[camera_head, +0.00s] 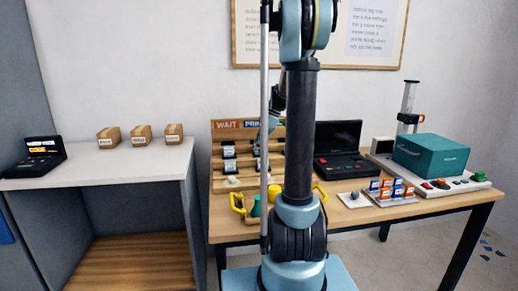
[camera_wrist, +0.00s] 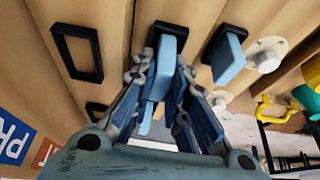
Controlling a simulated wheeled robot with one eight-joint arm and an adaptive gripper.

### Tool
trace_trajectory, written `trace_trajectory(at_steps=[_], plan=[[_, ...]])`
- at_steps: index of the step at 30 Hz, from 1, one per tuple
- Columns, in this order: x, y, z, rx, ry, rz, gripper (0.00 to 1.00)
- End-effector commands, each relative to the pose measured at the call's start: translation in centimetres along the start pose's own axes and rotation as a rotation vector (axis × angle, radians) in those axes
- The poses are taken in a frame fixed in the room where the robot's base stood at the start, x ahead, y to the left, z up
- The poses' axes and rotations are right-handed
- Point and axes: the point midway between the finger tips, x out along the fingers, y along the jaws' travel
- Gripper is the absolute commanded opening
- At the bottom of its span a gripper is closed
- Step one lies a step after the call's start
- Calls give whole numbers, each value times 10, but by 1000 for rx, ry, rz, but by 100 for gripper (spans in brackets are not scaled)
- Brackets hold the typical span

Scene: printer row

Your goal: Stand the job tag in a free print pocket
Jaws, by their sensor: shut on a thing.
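In the wrist view my gripper (camera_wrist: 158,105) is shut on a light-blue job tag (camera_wrist: 166,62). The tag's far end is at a black-framed pocket (camera_wrist: 155,33) on the wooden rack; I cannot tell how far it sits inside. An empty black pocket (camera_wrist: 77,52) lies to the left, and another dark pocket (camera_wrist: 96,108) is partly seen below it. A second blue tag (camera_wrist: 228,58) stands in a pocket to the right. In the head view the rack (camera_head: 218,183) carries WAIT and PRINT signs, with my arm hiding much of its right side.
White knobs (camera_wrist: 265,60) stick out beside the right-hand tag. A yellow-handled tray (camera_head: 238,203) stands before the rack. A laptop-like black console (camera_head: 338,165), a holder with several tags (camera_head: 390,197) and a teal box (camera_head: 430,155) stand to the right.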

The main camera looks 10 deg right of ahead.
Motion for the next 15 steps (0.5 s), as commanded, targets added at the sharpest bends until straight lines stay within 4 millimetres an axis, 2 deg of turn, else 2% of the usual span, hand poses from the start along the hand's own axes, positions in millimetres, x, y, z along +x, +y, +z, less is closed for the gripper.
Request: trace_trajectory(at_steps=[11, 12, 15], plan=[[4, 0, 2, 1, 0, 0, 0], [4, 0, 3, 1, 0, 0, 17], [4, 0, 3, 1, 0, 0, 34]])
